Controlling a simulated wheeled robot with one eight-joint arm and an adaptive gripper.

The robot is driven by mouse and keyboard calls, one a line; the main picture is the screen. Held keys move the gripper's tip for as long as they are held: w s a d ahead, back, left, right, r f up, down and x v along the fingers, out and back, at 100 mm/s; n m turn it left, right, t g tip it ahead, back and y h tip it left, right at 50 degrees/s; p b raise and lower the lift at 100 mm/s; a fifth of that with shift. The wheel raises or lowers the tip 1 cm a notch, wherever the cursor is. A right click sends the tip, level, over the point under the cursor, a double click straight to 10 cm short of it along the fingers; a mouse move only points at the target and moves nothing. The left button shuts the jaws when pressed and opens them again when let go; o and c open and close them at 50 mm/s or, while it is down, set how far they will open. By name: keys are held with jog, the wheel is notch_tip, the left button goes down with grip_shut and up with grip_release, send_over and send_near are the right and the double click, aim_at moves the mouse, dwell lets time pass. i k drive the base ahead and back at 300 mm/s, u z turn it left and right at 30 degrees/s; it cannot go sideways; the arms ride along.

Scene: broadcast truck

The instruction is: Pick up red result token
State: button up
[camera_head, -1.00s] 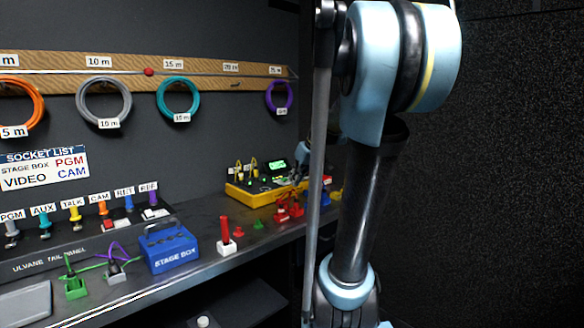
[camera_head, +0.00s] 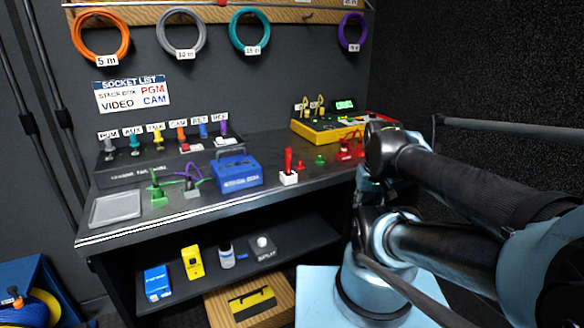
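A small red piece (camera_head: 305,168), which looks like the red result token, lies on the dark bench top. It sits just right of a white block with an upright red handle (camera_head: 288,167). A small green piece (camera_head: 320,160) lies a little behind and to its right. Larger red items (camera_head: 350,149) stand further right, partly behind my arm. My arm comes in from the right, and its folded links cover the bench's right end. My gripper's fingers cannot be made out.
A blue stage box (camera_head: 237,175), a green plug (camera_head: 157,192) and a grey tray (camera_head: 116,208) stand left on the bench. A yellow box (camera_head: 330,129) is at the back. A shelf below holds a yellow device (camera_head: 193,262) and a white-topped bottle (camera_head: 227,255).

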aim_at(301, 165)
jog(key=u, duration=0.8)
jog(key=k, duration=1.75)
jog(key=u, duration=0.65)
jog(key=i, duration=1.05)
